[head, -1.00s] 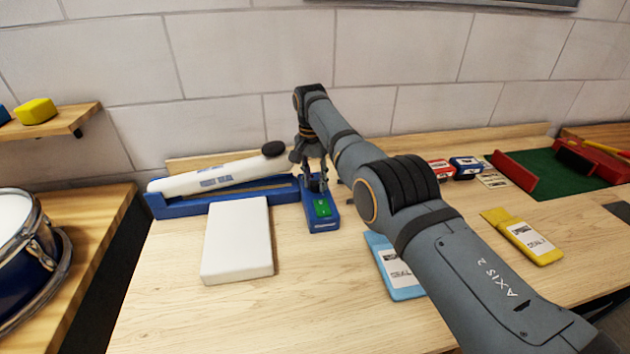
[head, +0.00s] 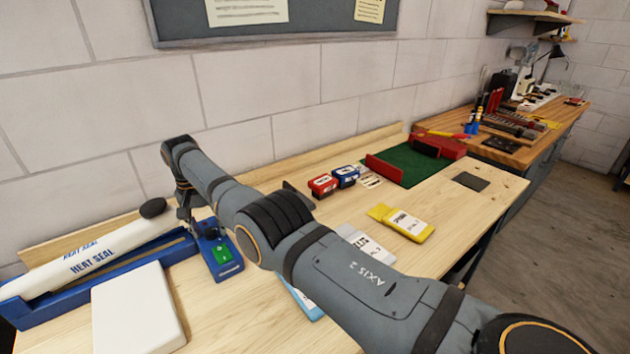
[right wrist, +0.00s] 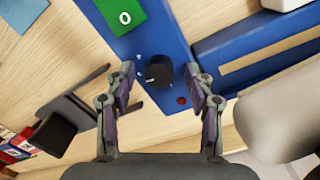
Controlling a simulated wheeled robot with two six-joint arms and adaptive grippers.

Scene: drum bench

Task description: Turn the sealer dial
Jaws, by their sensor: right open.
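The sealer dial is a small black knob (right wrist: 159,71) on a blue control box (head: 221,260), best seen in the right wrist view. The box carries a green panel (right wrist: 124,14) marked 0 and a small red dot. My right gripper (right wrist: 164,76) is open, with one finger on each side of the knob and visible gaps on both sides. My left gripper is not in view.
A white block (head: 138,312) lies in front of the sealer. To the right are red and blue small boxes (head: 323,186), a yellow pouch (head: 402,223), a white pouch and a green mat (head: 415,165). A dark bracket (right wrist: 72,122) stands beside the gripper.

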